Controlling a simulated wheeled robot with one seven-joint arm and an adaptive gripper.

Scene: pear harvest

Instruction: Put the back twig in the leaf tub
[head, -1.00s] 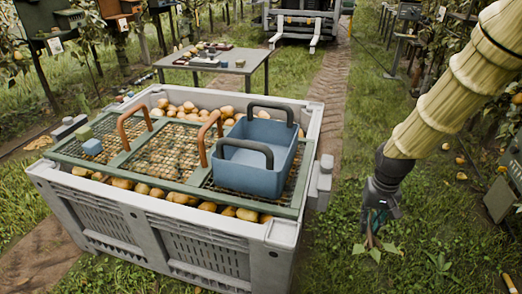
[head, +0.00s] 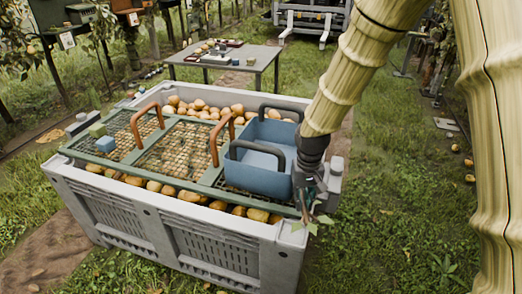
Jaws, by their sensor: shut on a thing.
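My gripper (head: 309,203) hangs at the front right corner of the big grey bin, pointing down. It is shut on a leafy twig (head: 312,223), whose green leaves show below the fingers. The blue tub (head: 254,179) with two dark handles stands on the right part of the green rack, just left of my gripper. The part of its inside that I see looks empty. My arm hides the tub's right edge.
The grey bin (head: 172,232) is full of pears. The green rack (head: 128,170) with two orange handles lies across it, with a blue block (head: 106,144) and a green block (head: 97,130) on its left end. A grey table (head: 226,66) with small items stands behind.

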